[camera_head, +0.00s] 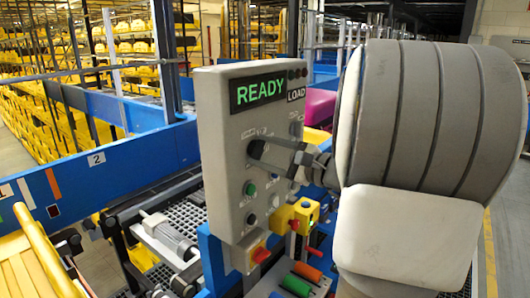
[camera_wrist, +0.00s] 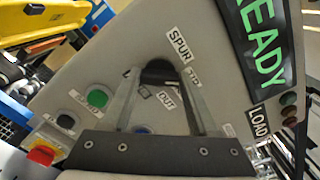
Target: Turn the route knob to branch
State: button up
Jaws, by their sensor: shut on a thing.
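The grey control panel (camera_head: 220,130) stands upright in the middle of the head view and fills most of the wrist view (camera_wrist: 80,75). My gripper (camera_head: 262,150) reaches in from the right to the panel's front, below the display. In the wrist view my gripper (camera_wrist: 160,78) has its fingers closed around a dark knob (camera_wrist: 160,70). A SPUR label (camera_wrist: 179,44) lies just above the knob, and other small labels around it are partly covered by the fingers. The knob's pointer is hidden, so its setting cannot be read.
A display (camera_head: 259,92) reads READY, with a LOAD label (camera_head: 296,94) beside it. Below my gripper are a green button (camera_head: 249,189), a blue button (camera_wrist: 142,130) and a red switch (camera_head: 261,254). A yellow box (camera_head: 298,214) stands near the panel's lower right.

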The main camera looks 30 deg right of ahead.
jog(key=m+p, duration=0.2)
jog(key=m, duration=0.1)
jog(key=shift+r+m, duration=0.1)
jog(key=shift+m, duration=0.2)
jog(key=shift+m+p, duration=1.45)
jog(key=shift+m, duration=0.55)
jog(key=o, duration=1.4)
jog(key=shift+s, duration=0.15)
jog(key=b+v, duration=0.3)
jog(key=v, duration=1.4)
jog(key=shift+d, duration=0.1)
